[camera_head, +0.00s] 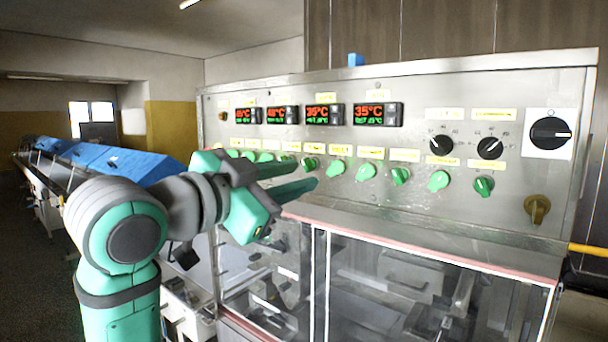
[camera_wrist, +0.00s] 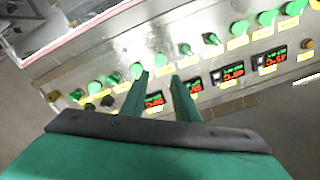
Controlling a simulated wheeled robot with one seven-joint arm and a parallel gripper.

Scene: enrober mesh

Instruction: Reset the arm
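My arm is green and grey and stands at the left of the head view. My gripper (camera_head: 307,177) is raised in front of the metal control panel (camera_head: 440,85), with its two green fingers pointing right toward the row of green knobs. The fingers are spread apart with nothing between them. In the wrist view my gripper (camera_wrist: 159,80) also shows a clear gap between its fingers, with panel surface and green knobs beyond. I cannot tell whether the fingertips touch any knob; in the head view they look apart from the panel.
The panel carries several green knobs (camera_head: 366,171), temperature displays (camera_head: 378,114), black dials (camera_head: 490,147), a large black switch (camera_head: 549,133) and a yellow-brown knob (camera_head: 537,208). Below it is a clear-walled enclosure (camera_head: 400,285). A conveyor with blue covers (camera_head: 120,163) runs back at left.

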